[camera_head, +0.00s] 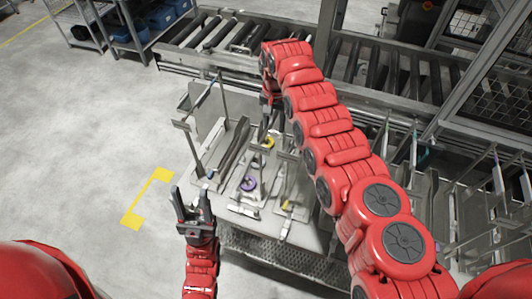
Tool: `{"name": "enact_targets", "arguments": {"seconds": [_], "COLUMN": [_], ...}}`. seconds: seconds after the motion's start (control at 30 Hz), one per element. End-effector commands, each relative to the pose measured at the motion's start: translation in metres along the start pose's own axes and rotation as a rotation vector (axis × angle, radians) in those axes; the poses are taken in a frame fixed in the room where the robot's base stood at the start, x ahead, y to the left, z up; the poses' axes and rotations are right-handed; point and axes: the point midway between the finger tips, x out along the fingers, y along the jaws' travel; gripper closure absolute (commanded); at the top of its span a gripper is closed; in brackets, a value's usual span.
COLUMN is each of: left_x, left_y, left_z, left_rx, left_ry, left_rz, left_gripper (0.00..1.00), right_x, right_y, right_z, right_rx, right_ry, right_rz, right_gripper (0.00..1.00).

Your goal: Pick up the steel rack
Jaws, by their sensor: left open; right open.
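A steel rack (207,181) with a flat base and thin upright posts stands on the left side of a grey cart top. Several similar steel racks stand close to it on the same top, so I cannot tell for certain which one the task names. My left gripper (192,197) is open and empty, in front of the cart's left corner and apart from the rack. My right arm reaches across the cart from the right. My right gripper (270,118) points down over the back of the racks; its fingers are small and partly hidden, and I see nothing clearly held.
The cart (313,239) has a perforated lower shelf. A yellow ring (268,143) and a purple ring (248,183) lie among the racks. A roller conveyor (205,32) runs behind. More racks stand at right. The floor at left is clear, with a yellow corner mark (147,197).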

Motion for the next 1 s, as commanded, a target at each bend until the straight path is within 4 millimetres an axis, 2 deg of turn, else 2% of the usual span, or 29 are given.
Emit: {"name": "enact_targets", "arguments": {"seconds": [0.37, 0.63, 1.0], "left_x": [-0.0017, -0.0017, -0.0017], "left_y": [0.0001, 0.0001, 0.0001], "left_z": [0.0003, 0.0003, 0.0002], "left_rx": [0.0, 0.0, 0.0], "left_ry": [0.0, 0.0, 0.0], "left_rz": [0.0, 0.0, 0.0], "left_gripper": [0.47, 0.47, 0.47], "right_x": [0.0008, 0.0008, 0.0008], "right_y": [0.0002, 0.0001, 0.0002], "right_z": [-0.0001, -0.0001, -0.0003], "right_rx": [0.0, 0.0, 0.0], "right_ry": [0.0, 0.0, 0.0], "right_rz": [0.0, 0.0, 0.0], "right_gripper": [0.54, 1.0, 1.0]}}
